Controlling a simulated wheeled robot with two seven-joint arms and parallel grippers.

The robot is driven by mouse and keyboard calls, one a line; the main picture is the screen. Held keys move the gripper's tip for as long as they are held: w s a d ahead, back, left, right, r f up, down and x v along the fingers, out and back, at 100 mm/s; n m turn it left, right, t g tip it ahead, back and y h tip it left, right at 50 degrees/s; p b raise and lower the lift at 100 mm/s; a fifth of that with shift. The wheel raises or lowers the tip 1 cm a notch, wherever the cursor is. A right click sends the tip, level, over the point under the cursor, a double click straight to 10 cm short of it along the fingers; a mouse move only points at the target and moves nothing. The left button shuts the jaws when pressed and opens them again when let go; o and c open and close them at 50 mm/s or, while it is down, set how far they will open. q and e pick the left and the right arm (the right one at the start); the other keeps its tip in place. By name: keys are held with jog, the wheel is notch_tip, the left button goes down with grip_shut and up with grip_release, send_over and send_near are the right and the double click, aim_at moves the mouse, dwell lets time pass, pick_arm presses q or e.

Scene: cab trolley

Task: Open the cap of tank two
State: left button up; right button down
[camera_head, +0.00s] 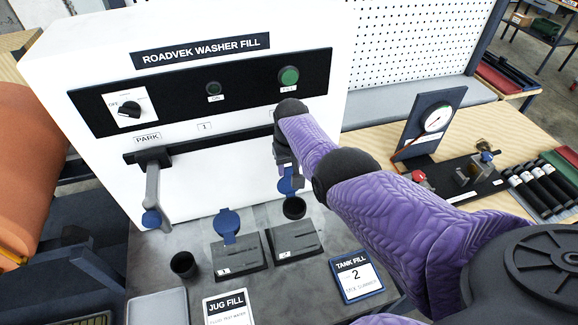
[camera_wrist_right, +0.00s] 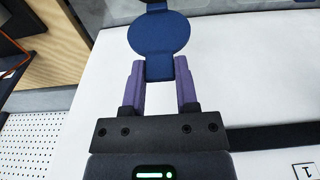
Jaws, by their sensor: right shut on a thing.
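The blue cap of tank two (camera_head: 288,184) stands raised behind its black filler neck (camera_head: 294,208), whose dark mouth shows. My right gripper (camera_head: 285,165) is above and behind the neck, partly hidden by its own arm. In the right wrist view the round blue cap (camera_wrist_right: 160,34) extends beyond the fingertips, and its narrow tab sits between the two purple fingers of the right gripper (camera_wrist_right: 160,72). The gripper is shut on this tab. The tank fill sign (camera_head: 357,276) with a 2 lies in front. My left gripper is not in view.
A grey lever with a blue knob (camera_head: 151,218) hangs at PARK on the white washer panel (camera_head: 110,55). A black cup-like opening (camera_head: 184,265) is at the left. A gauge stand (camera_head: 428,125) stands to the right.

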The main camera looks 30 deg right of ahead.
aim_at(289, 174)
jog(key=shift+w+r, duration=0.1)
jog(key=shift+w, duration=0.1)
dwell(0.3)
jog(key=c, duration=0.7)
grip_release()
jog(key=shift+c, duration=0.2)
jog(key=o, duration=0.4)
jog(key=shift+w, duration=0.15)
jog(key=r+p, duration=0.4)
jog(key=r, duration=0.1)
jog(key=shift+s+r, duration=0.15)
jog(key=shift+s, duration=0.15)
jog(key=r, duration=0.1)
jog(key=r+p, duration=0.1)
jog(key=r, duration=0.2)
jog(key=shift+s+a+r, duration=0.1)
jog(key=shift+s+r, duration=0.1)
jog(key=shift+s, duration=0.1)
